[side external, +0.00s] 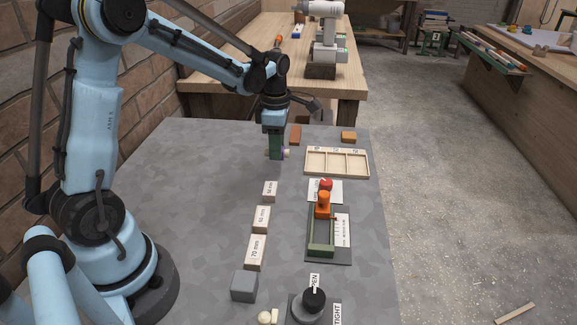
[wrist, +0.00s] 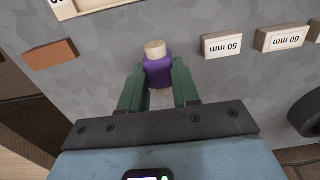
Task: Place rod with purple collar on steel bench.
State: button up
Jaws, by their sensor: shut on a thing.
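My gripper (side external: 275,155) points down over the far part of the grey steel bench (side external: 200,180). In the wrist view my gripper (wrist: 158,92) has its two green fingers shut on the rod with purple collar (wrist: 157,70), one on each side of the collar. The rod's pale wooden end sticks out beyond the collar. In the side view only a small bit of the rod with purple collar (side external: 286,152) shows at the right of the fingers. I cannot tell whether the rod touches the bench.
Blocks marked 50 mm (side external: 269,190), 60 mm (side external: 261,219) and 70 mm (side external: 255,252) stand in a row nearer the camera. A wooden divided tray (side external: 367,164) lies to the right. A green fixture with an orange part (side external: 323,205) stands nearer. Bench left of the gripper is clear.

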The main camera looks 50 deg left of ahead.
aim_at(276, 170)
jog(key=shift+w+a+f, duration=0.15)
jog(key=shift+a+f, duration=0.25)
jog(key=shift+a, duration=0.15)
jog(key=shift+f, duration=1.95)
jog(key=shift+f, duration=0.15)
jog(key=o, duration=1)
